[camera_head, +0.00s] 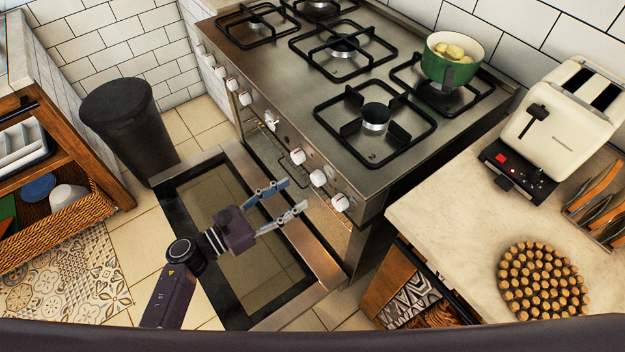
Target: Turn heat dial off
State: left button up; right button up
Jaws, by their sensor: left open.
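A steel gas stove (265,65) has a row of several white dials along its front panel. The near ones are a dial at the right end (341,202), one beside it (318,177) and a third (297,156). Another dial (271,121) farther left looks turned differently from the others. I cannot tell which one is the heat dial. My left gripper (297,194) is open and empty, in front of the near dials and over the lowered oven door (310,249). It appears apart from the dials. My right gripper is not in view.
A green pot (450,71) with potato-like pieces sits on the back right burner. A cream toaster (561,125) and a round trivet (544,281) are on the right counter (440,208). A black bin (130,130) stands left. The lowered oven door takes up floor space before the stove.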

aim_at(314, 181)
pick_arm(q)
jog(key=shift+r+p+x, duration=0.25)
jog(key=shift+p+x, duration=0.05)
jog(key=shift+x, duration=0.85)
jog(key=x, duration=0.4)
jog(key=shift+f, duration=0.15)
jog(key=shift+w+d+p, duration=0.2)
jog(key=shift+d+p, duration=0.1)
jog(key=shift+d, duration=0.05)
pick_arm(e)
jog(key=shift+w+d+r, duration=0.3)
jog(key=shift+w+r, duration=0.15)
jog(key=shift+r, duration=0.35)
pick_arm(q)
jog(key=c, duration=1.1)
jog(key=shift+c, duration=0.2)
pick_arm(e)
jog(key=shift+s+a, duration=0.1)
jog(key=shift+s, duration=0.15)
